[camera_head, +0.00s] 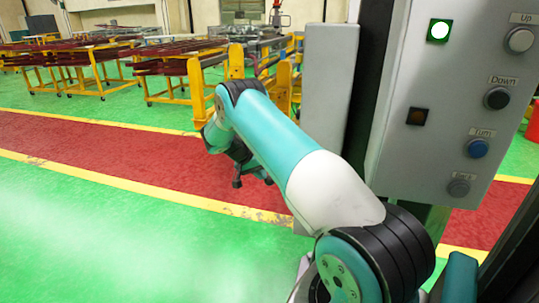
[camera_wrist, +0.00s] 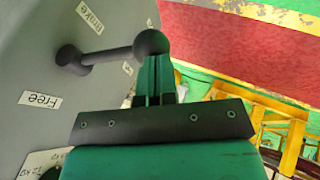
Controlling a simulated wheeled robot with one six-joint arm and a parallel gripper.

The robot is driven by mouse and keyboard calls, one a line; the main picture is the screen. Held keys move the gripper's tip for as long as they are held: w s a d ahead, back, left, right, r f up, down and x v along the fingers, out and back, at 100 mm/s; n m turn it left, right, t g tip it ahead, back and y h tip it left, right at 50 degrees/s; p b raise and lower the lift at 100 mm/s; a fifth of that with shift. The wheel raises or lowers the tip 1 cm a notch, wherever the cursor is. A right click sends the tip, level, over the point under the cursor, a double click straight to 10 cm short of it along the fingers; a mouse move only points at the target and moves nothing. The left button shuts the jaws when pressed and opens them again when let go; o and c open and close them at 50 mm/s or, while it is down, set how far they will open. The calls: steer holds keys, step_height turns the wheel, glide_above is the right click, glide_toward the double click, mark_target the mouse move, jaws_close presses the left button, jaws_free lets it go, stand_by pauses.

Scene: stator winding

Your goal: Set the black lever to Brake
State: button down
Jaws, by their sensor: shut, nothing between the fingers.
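The black lever (camera_wrist: 108,54) shows in the wrist view, at the upper left. Its round hub sits on a grey panel and its ball knob (camera_wrist: 151,42) points to the right. A "Brake" label (camera_wrist: 90,16), seen upside down, is above the lever, and a "Free" label (camera_wrist: 40,99) is below the hub. My gripper (camera_wrist: 157,66) is shut and empty, its green fingertips just below the knob. I cannot tell whether they touch it.
The grey control box (camera_head: 465,100) with Up, Down and Turn buttons and a lit green lamp (camera_head: 439,31) stands close on the right. Yellow racks (camera_head: 195,92) stand at the back. The green floor at left is clear. Another dark knob (camera_wrist: 50,173) is at lower left.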

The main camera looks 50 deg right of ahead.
steer(key=shift+s+f, duration=0.1)
steer(key=shift+f, duration=0.1)
stand_by(0.4)
steer(key=w+a+r+p, duration=0.1)
steer(key=w+a+r, duration=0.6)
steer(key=r, duration=0.3)
steer(key=shift+a+p, duration=0.15)
steer(key=shift+p, duration=0.2)
